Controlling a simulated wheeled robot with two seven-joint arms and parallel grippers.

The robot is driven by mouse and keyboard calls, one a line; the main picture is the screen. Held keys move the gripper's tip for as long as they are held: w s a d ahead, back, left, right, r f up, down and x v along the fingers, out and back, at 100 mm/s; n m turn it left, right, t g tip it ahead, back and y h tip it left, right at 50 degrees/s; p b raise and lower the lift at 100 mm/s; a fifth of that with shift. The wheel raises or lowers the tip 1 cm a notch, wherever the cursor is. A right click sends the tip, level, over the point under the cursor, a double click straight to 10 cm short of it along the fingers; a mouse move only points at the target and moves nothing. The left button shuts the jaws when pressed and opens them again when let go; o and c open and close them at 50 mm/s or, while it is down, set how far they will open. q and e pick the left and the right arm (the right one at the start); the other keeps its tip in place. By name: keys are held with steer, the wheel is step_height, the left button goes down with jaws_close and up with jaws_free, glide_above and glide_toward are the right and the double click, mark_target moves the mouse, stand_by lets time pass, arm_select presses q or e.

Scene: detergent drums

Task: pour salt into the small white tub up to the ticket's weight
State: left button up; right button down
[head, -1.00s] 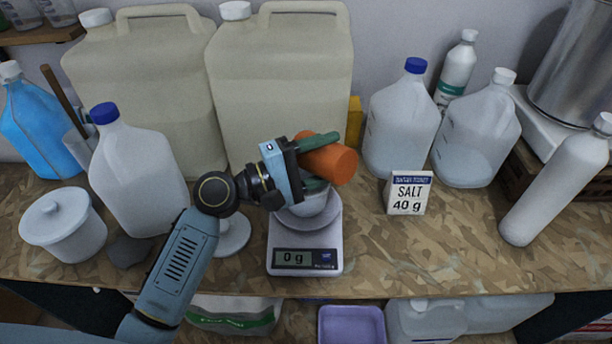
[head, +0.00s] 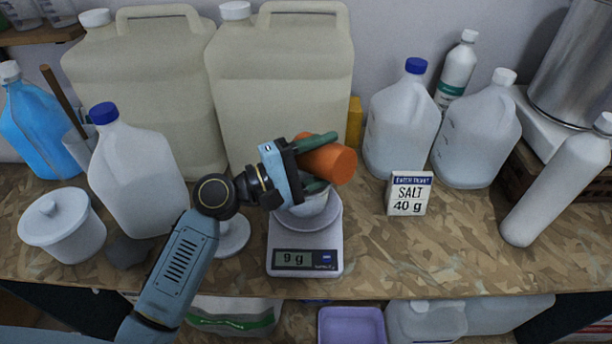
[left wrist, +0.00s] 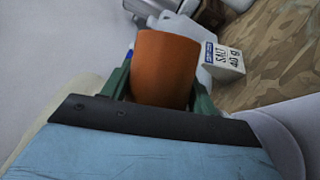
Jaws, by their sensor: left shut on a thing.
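My left gripper (head: 316,162) is shut on an orange container (head: 330,164) and holds it tilted above the scale. The container also shows between the green fingers in the left wrist view (left wrist: 165,68). The small white tub (head: 308,206) stands on the scale (head: 305,240), partly hidden under the gripper. The scale's display (head: 296,258) reads 9 g. The ticket (head: 409,193) stands on the bench to the right and reads SALT 40 g; it also shows in the left wrist view (left wrist: 222,60). The salt stream and the tub's inside are hidden. My right gripper is not in view.
A white lidded pot (head: 62,228) and a blue-capped jug (head: 137,175) stand at left. Two large canisters (head: 280,90) stand behind the scale.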

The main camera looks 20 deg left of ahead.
mark_target(342, 183)
arm_select(q)
steer(key=shift+n, duration=0.3)
stand_by(1.6)
